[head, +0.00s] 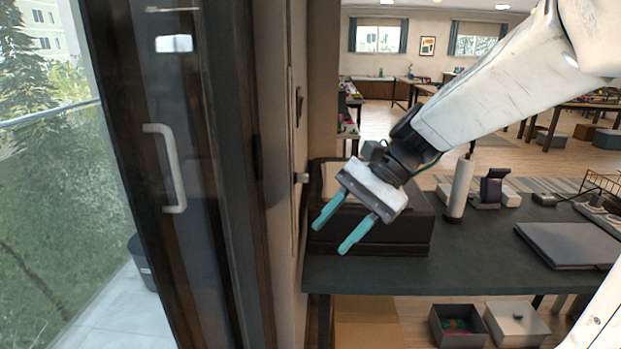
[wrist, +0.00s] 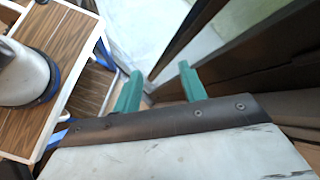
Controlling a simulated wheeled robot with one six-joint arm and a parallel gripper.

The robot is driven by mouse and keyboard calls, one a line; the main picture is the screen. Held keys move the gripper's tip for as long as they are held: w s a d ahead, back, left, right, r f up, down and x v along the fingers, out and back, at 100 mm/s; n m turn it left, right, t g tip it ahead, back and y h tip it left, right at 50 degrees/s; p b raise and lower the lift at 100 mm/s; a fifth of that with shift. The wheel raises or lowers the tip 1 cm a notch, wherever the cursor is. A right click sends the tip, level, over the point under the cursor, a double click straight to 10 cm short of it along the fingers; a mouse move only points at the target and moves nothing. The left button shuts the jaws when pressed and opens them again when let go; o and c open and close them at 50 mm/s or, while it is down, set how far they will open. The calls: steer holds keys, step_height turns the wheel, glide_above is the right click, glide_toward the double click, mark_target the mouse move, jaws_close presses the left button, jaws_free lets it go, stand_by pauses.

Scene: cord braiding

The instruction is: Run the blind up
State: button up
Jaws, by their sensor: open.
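No blind fabric or slats can be made out in either view. A tall dark-framed glass door (head: 168,120) fills the left of the head view, with a pale D-shaped handle (head: 175,168). On the narrow wall beside it are a small dark fitting (head: 299,106) and a small knob (head: 302,177); a thin pale vertical line runs near them, and I cannot tell if it is a cord. My gripper (head: 333,236) is open and empty, its teal fingers pointing down-left in front of a black box. In the wrist view the fingers (wrist: 160,72) are apart with nothing between them.
The black box (head: 390,232) sits on a dark desk (head: 470,262) with a white cylinder (head: 460,188) and a closed laptop (head: 572,245). The wrist view shows a wood-slatted surface (wrist: 45,28) bearing a white rounded object (wrist: 22,75).

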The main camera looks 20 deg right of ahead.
steer(key=w+d+m+t+y, duration=0.4)
steer(key=w+m, duration=0.3)
steer(key=w, duration=0.5)
steer(key=m+t+y, duration=0.3)
steer(key=m+t, duration=0.1)
steer(key=m, duration=0.1)
glide_toward(301, 178)
steer(key=w+x, duration=0.1)
steer(key=x, duration=0.6)
steer(key=shift+f, duration=0.2)
steer(key=shift+w+a, duration=0.1)
steer(key=shift+w, duration=0.05)
jaws_close()
steer(key=shift+r, duration=0.1)
